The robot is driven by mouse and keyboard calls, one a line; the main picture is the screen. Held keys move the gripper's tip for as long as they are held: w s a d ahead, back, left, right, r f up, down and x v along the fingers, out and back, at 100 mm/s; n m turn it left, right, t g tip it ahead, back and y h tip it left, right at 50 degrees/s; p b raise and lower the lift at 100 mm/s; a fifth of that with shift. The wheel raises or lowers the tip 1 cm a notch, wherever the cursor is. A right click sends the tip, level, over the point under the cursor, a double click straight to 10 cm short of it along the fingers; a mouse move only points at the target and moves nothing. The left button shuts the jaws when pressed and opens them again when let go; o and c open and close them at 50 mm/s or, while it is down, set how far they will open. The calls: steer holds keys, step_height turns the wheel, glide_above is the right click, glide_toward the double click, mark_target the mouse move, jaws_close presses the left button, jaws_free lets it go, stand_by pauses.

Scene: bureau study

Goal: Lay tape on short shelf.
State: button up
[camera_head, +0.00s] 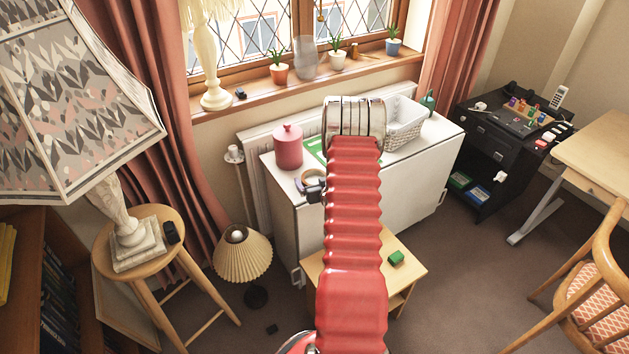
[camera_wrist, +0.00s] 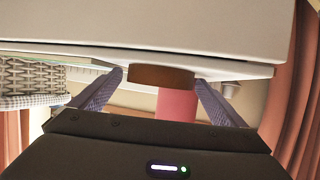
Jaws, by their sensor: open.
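A brown tape roll (camera_wrist: 162,76) shows between the two fingers of my gripper (camera_wrist: 158,80) in the wrist view. The fingers are open, one on either side of it, and I see no grip on it. In the head view the tape (camera_head: 306,178) is a tan ring near the front left edge of the white cabinet top, with my dark gripper (camera_head: 314,191) beside it, mostly hidden by my red arm. A low light-wood shelf unit (camera_head: 408,274) stands in front of the cabinet, partly behind my arm; I cannot tell whether it is the short shelf.
A pink canister (camera_head: 288,146) stands behind the tape. A white basket (camera_head: 405,124) and green bottle (camera_head: 428,102) are at the cabinet's right. A green block (camera_head: 396,257) sits on the low unit. A pleated lamp (camera_head: 243,254) and stool (camera_head: 165,232) stand left.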

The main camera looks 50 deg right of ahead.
steer(key=shift+c, duration=0.2)
steer(key=c, duration=1.2)
steer(key=shift+r, duration=0.1)
steer(key=shift+r, duration=4.95)
